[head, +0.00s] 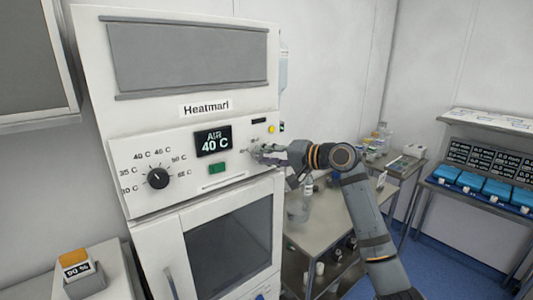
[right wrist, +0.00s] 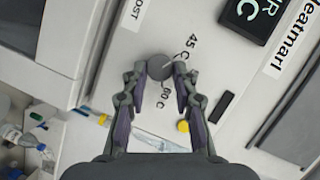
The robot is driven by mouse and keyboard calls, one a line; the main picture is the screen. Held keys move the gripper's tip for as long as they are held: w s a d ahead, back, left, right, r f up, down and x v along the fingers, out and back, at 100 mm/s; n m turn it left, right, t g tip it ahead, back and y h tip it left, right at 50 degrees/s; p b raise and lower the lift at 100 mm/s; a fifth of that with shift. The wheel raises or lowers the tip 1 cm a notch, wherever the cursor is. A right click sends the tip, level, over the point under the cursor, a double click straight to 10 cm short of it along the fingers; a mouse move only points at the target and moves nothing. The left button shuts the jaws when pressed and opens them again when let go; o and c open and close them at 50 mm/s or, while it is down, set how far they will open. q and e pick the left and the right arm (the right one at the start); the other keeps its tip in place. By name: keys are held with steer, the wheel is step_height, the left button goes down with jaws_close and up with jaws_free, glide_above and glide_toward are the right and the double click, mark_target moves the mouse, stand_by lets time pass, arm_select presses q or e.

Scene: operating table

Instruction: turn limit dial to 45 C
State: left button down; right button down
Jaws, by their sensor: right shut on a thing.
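The limit dial (right wrist: 159,66) is a small round grey knob on the white Heatmari cabinet's front panel. In the right wrist view it sits between the fingertips of my right gripper (right wrist: 160,82), which is shut on it. A 45 C mark (right wrist: 193,47) is at its upper right and a 60 C mark below it. A pale line by the knob points toward the 45 C mark; its exact alignment is hard to tell. My left gripper is out of view.
A larger black dial (head: 158,179) is at the panel's left, with a display (head: 212,142) reading AIR 40 C. A green switch (head: 217,168) and a yellow button (head: 271,129) are near my right gripper. A metal table (head: 318,232) stands at the right.

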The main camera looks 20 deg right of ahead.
steer(key=shift+f+n+h, duration=0.1)
steer(key=shift+n+h, duration=0.2)
stand_by(0.4)
steer(key=c, duration=1)
jaws_free()
steer(key=shift+c, duration=0.2)
steer(key=shift+s+d, duration=0.2)
steer(key=shift+s, duration=0.05)
steer(key=v, duration=1.1)
steer(key=shift+r, duration=0.2)
steer(key=shift+s+d, duration=0.15)
